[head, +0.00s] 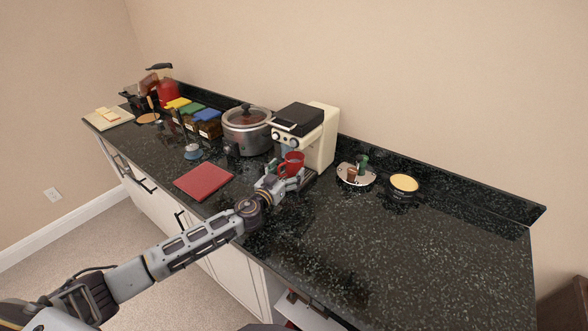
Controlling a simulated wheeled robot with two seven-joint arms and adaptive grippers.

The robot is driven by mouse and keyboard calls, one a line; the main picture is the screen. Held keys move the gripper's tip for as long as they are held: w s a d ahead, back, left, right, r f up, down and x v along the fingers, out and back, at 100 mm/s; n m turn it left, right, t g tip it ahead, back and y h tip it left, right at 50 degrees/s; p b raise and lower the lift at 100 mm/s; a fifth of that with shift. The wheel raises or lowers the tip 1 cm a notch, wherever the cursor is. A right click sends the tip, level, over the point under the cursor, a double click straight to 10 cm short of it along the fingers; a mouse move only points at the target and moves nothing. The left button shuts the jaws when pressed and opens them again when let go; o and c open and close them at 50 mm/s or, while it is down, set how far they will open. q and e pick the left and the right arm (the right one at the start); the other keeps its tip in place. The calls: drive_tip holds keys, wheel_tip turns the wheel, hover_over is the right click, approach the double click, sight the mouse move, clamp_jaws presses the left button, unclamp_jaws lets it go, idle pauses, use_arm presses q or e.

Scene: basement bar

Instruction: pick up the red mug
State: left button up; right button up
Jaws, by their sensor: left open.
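The red mug (294,160) stands at the front of a cream and black coffee machine (315,135), on the dark speckled counter. My left arm reaches in from the lower left across the counter. My left gripper (284,173) is at the mug, with its fingers close in front of and beside it. The gripper is open. The fingers hide the lower part of the mug, and I cannot tell whether they touch it. My right gripper is not in view.
A red board (204,181) lies left of the gripper. A silver pot (247,131) stands behind, with several colored-lid boxes (207,116) farther left. A round tray (356,176) and a yellow-topped tin (404,185) stand right. The counter's front right (400,260) is clear.

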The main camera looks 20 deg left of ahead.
sight(289, 168)
use_arm(q)
drive_tip(key=shift+p+x, duration=0.3)
drive_tip(key=shift+x, duration=1.65)
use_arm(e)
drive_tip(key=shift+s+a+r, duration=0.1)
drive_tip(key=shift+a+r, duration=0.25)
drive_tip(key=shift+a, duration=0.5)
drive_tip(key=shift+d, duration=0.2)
use_arm(q)
drive_tip(key=c, duration=1.3)
drive_tip(key=shift+r, duration=0.1)
drive_tip(key=shift+c, duration=1.1)
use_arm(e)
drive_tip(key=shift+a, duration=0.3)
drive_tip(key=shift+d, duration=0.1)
